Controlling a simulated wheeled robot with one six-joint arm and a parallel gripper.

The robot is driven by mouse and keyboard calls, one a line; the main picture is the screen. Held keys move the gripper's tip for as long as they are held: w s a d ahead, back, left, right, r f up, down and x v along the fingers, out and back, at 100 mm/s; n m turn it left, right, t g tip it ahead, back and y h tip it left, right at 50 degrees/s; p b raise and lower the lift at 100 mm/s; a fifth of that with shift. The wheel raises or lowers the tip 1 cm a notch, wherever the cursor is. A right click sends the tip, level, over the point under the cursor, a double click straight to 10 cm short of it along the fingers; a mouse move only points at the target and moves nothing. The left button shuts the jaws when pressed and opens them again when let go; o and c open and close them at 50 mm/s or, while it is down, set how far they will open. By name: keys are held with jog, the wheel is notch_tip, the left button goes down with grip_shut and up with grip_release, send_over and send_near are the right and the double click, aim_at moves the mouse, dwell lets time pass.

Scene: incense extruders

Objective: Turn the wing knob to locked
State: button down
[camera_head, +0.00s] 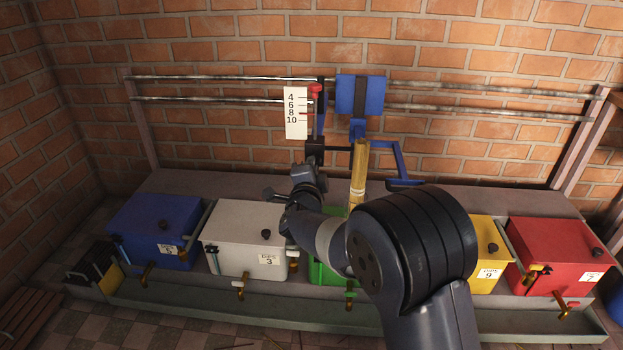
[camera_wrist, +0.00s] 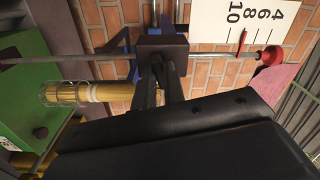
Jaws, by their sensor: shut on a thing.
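My gripper (camera_head: 312,158) reaches up to a dark block (camera_head: 314,144) on the blue upright of the press carriage. In the wrist view my gripper (camera_wrist: 160,66) has its two dark fingers close together at the face of the dark block (camera_wrist: 162,46). It is shut on a small dark part there, which I take as the wing knob. The knob's wings and any lock marking are hidden between the fingers, so its angle cannot be told.
A white scale (camera_head: 296,113) and a red knob (camera_head: 315,90) are above my gripper. A yellow cylinder (camera_head: 359,172) stands close on the right. Two metal rails (camera_head: 220,78) run along the brick wall. White (camera_head: 240,225), blue (camera_head: 150,220) and other coloured boxes stand below.

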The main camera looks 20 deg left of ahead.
jog(key=shift+m+b, duration=0.65)
jog(key=shift+m, duration=0.85)
jog(key=c, duration=1.5)
grip_release()
jog(key=p+v, duration=0.2)
jog(key=v, duration=0.9)
jog(key=shift+a+p, duration=0.1)
jog(key=shift+p, duration=0.2)
jog(key=shift+w+f, duration=0.1)
